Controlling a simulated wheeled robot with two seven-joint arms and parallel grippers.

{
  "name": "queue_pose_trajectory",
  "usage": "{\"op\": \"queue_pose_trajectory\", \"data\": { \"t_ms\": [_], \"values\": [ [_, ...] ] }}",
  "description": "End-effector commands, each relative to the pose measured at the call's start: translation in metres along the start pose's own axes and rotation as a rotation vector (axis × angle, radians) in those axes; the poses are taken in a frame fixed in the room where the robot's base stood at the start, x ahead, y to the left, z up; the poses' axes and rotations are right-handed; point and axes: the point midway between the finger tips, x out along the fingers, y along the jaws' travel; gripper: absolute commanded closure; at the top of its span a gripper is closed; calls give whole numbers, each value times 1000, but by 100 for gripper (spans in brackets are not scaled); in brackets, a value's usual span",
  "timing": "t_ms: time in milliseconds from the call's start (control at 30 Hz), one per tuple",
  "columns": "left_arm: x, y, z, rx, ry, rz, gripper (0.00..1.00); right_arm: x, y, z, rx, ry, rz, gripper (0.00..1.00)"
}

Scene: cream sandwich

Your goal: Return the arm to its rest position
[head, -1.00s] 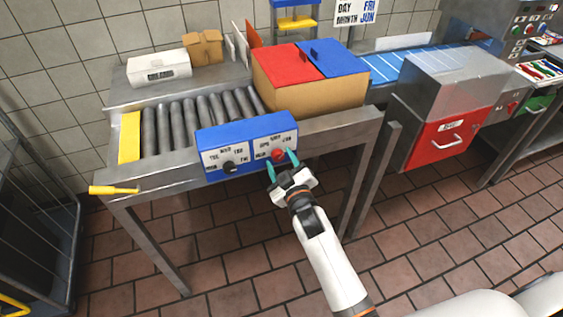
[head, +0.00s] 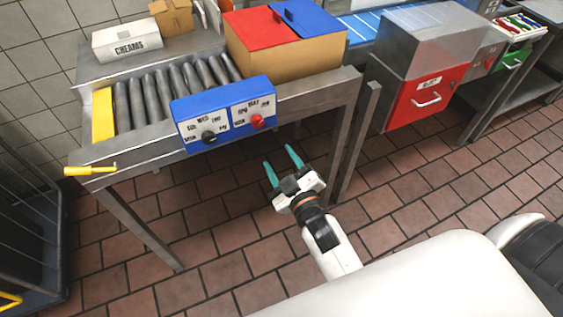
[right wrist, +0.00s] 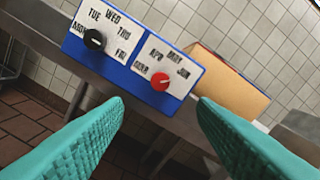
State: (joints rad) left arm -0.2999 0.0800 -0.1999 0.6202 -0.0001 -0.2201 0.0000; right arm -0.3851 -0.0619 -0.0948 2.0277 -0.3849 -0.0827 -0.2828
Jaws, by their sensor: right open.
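My right gripper (head: 284,168) is open and empty, with two teal fingers spread apart. It hangs over the tiled floor, in front of and below the blue control box (head: 224,113) on the conveyor table's front edge. The box carries a black knob (head: 209,137) on the left and a red knob (head: 257,121) on the right. In the right wrist view the red knob (right wrist: 160,81) shows between and beyond the fingers, clear of both. The black knob (right wrist: 95,40) is up and left there. My left gripper is not in view.
The roller conveyor table (head: 130,152) has a yellow handle (head: 90,170) at its left front corner. A cardboard box with red and blue lids (head: 284,62) sits on it. A red-fronted machine (head: 425,97) stands right. Brick-coloured floor (head: 230,225) is free around my gripper.

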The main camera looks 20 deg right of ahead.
Motion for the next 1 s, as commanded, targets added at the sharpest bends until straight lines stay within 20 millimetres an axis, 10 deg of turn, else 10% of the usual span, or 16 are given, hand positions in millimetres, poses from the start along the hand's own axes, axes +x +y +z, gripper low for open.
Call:
{"op": "queue_pose_trajectory", "data": {
  "t_ms": [567,767,1000],
  "values": [
    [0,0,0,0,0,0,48,0,7,-8,7,17,15,48],
    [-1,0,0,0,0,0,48,-8,70,-85,75,178,152,48],
    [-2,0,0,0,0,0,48,-74,168,-226,188,520,360,48]
  ]
}}
